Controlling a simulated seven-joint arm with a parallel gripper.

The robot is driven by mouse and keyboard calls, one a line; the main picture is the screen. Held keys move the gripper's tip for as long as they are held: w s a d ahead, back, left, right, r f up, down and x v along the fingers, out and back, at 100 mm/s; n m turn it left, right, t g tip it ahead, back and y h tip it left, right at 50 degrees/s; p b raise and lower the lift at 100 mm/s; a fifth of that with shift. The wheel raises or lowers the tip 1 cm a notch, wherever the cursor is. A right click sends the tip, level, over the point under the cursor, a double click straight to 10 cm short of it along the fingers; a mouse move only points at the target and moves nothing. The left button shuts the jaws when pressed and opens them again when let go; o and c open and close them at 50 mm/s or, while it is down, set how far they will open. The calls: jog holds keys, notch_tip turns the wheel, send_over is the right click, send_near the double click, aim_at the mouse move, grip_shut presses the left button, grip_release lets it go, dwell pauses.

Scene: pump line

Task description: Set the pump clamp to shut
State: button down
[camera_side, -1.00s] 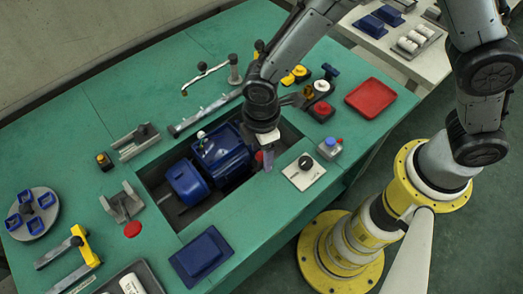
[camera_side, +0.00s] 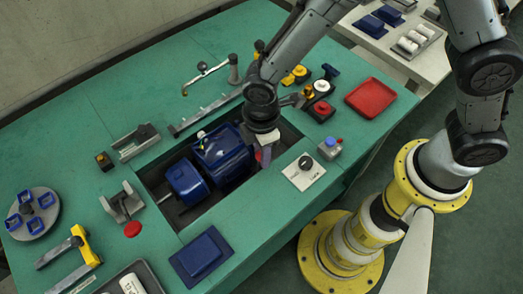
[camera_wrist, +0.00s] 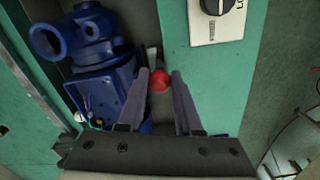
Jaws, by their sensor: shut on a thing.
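The blue pump (camera_side: 222,150) sits in the dark recess in the green bench, and it fills the upper left of the wrist view (camera_wrist: 95,70). The clamp's red ball knob (camera_wrist: 160,80) is beside the pump, near the recess edge. My gripper (camera_wrist: 159,76) has a finger on either side of the knob and is shut on it. In the side view my gripper (camera_side: 264,158) reaches down at the right end of the recess. The clamp's lever and jaw are mostly hidden, so its setting cannot be read.
A white plate with a black dial (camera_side: 305,172) is close to the right of my gripper. A small box with a blue button (camera_side: 330,148) and a red tray (camera_side: 370,98) stand farther right. A blue block (camera_side: 200,252) lies in front of the recess.

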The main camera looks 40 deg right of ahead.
dwell(0.9)
jog(key=shift+w+r, duration=0.1)
jog(key=shift+w, duration=1.7)
jog(key=c, duration=0.6)
grip_release()
notch_tip(320, 180, up, 14)
jog(key=shift+f, duration=0.1)
jog(key=shift+d, duration=0.1)
